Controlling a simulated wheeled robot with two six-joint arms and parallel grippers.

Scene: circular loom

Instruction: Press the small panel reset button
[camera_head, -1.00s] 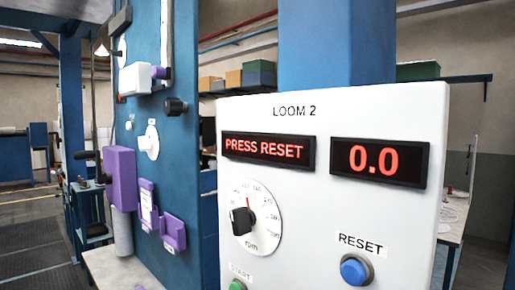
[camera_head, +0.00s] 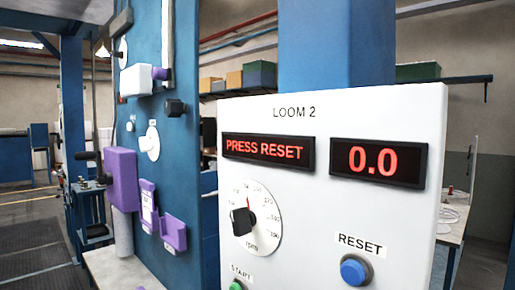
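The white LOOM 2 control panel (camera_head: 335,215) fills the right half of the head view. The blue round reset button (camera_head: 355,270) sits at its lower right, under the label RESET, in a dark ring. A display (camera_head: 268,149) reads PRESS RESET in red, and a second display (camera_head: 379,161) reads 0.0. A green START button (camera_head: 237,285) is partly cut off at the bottom edge. Neither of my grippers is in view.
An rpm dial (camera_head: 253,217) with a black knob is on the panel's left. A blue machine column (camera_head: 183,180) with purple parts (camera_head: 122,178) stands left of the panel. A light table (camera_head: 452,218) is behind it at right.

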